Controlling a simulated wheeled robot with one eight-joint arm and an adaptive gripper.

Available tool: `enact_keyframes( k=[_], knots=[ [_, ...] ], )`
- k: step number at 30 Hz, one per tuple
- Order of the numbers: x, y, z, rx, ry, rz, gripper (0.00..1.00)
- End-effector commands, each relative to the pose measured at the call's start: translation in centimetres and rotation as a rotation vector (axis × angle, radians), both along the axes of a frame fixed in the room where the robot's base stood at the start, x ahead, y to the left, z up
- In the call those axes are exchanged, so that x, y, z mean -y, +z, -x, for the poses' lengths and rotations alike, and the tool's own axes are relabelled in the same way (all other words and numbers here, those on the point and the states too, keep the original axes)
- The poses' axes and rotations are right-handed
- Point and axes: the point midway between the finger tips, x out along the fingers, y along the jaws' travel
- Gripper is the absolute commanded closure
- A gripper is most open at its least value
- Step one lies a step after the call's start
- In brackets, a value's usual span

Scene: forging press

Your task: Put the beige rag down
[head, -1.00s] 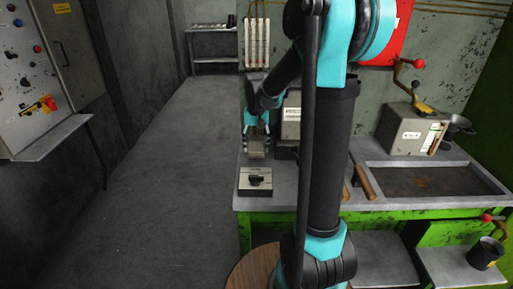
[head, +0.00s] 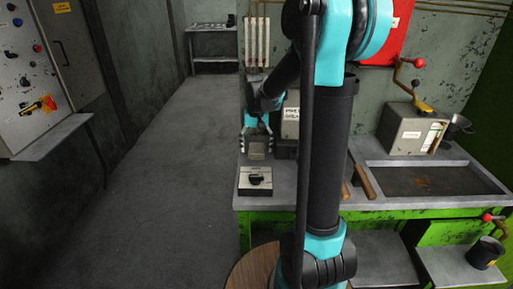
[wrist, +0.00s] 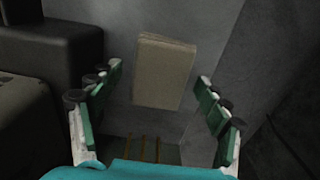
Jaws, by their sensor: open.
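The beige rag (wrist: 163,72) is a folded, roughly rectangular pad in the wrist view, over the grey bench top. In the head view it shows as a small greyish-beige patch (head: 256,153) at the bench's left end. My gripper (wrist: 159,75) is open, with one finger on each side of the rag and gaps between. In the head view my gripper (head: 257,137) points down just above the rag. Its fingers are spread.
A switch box (head: 256,181) with a black knob sits in front of the rag on the bench (head: 285,201). A labelled box (head: 291,115) stands close on the right. Brown-handled tools (head: 362,181) and a shallow tray (head: 489,185) lie further right. Open floor (head: 160,190) is left.

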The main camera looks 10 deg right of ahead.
Motion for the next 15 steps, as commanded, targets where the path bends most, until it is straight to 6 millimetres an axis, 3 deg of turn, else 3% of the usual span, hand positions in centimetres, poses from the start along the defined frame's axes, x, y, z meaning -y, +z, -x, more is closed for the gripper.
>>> enact_keyframes(
  k=[5, 15],
  knots=[
    [0.0, 2.0, 0.0, 0.0, 0.0, 0.0, 0.23],
    [0.0, 8.7, 0.0, 0.0, 0.0, 0.0, 0.23]
  ],
)
